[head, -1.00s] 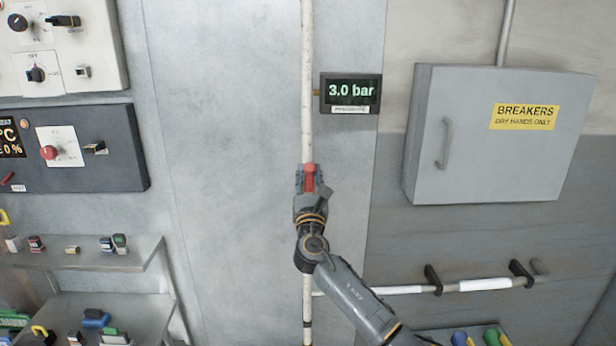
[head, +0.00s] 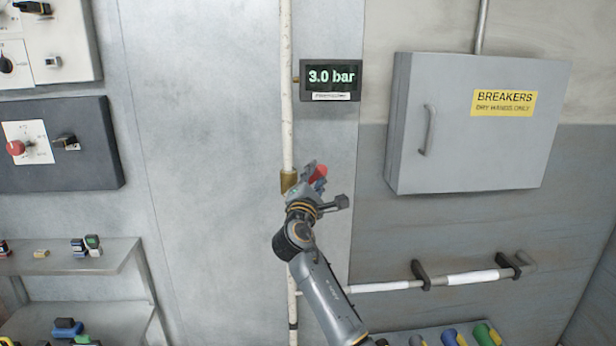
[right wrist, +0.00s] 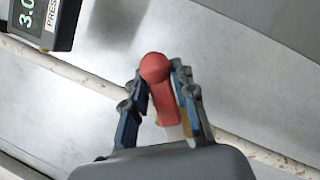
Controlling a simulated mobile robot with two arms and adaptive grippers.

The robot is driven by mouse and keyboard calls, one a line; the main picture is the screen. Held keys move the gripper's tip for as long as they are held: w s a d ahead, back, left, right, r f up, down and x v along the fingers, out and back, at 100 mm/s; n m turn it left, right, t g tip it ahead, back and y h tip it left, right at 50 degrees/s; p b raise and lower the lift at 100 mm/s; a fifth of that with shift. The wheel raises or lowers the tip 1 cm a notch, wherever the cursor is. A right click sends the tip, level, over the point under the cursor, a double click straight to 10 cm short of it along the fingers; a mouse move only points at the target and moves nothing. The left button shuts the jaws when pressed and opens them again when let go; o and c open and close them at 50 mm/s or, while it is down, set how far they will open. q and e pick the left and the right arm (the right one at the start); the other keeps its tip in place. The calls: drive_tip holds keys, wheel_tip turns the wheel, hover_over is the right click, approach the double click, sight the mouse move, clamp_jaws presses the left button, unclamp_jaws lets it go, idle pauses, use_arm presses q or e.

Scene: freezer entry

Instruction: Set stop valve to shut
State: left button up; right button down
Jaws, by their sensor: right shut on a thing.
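The stop valve has a brass body (head: 288,181) on the vertical white pipe (head: 286,110) and a red lever (head: 319,172) with a rounded end. The lever's end is now to the right of the pipe, its inner part hidden behind my gripper. My right gripper (head: 316,179) is shut on the lever. In the right wrist view the red lever (right wrist: 157,85) lies between the two fingers of the gripper (right wrist: 162,88), its rounded end at the fingertips. The pressure display (head: 331,78) beside the pipe reads 3.0 bar. My left gripper is out of view.
A grey breaker box (head: 410,165) with a handle hangs at the right. A horizontal rail (head: 470,279) runs below it. Switch panels (head: 95,165) and shelves (head: 115,262) with small items stand at the left. The wall between panels and pipe is clear.

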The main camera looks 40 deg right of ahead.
drive_tip(key=shift+s+d+f+m+g+y+b, duration=0.15)
drive_tip(key=shift+d+f+m+g+b, duration=0.25)
drive_tip(key=shift+f+m, duration=0.7)
drive_tip(key=shift+s+d+f+m+g+y+b, duration=0.15)
drive_tip(key=shift+f+m+g, duration=0.5)
drive_tip(key=shift+m, duration=1)
drive_tip(key=shift+s+d+f+m+g+y+b, duration=0.25)
drive_tip(key=shift+f+m+g, duration=0.2)
drive_tip(key=shift+f+m, duration=0.65)
drive_tip(key=shift+r+m, duration=0.1)
drive_tip(key=shift+m, duration=0.25)
drive_tip(key=c, duration=1.2)
unclamp_jaws()
drive_tip(key=shift+o, duration=0.7)
drive_tip(key=shift+d, duration=0.15)
drive_tip(key=shift+r, duration=0.1)
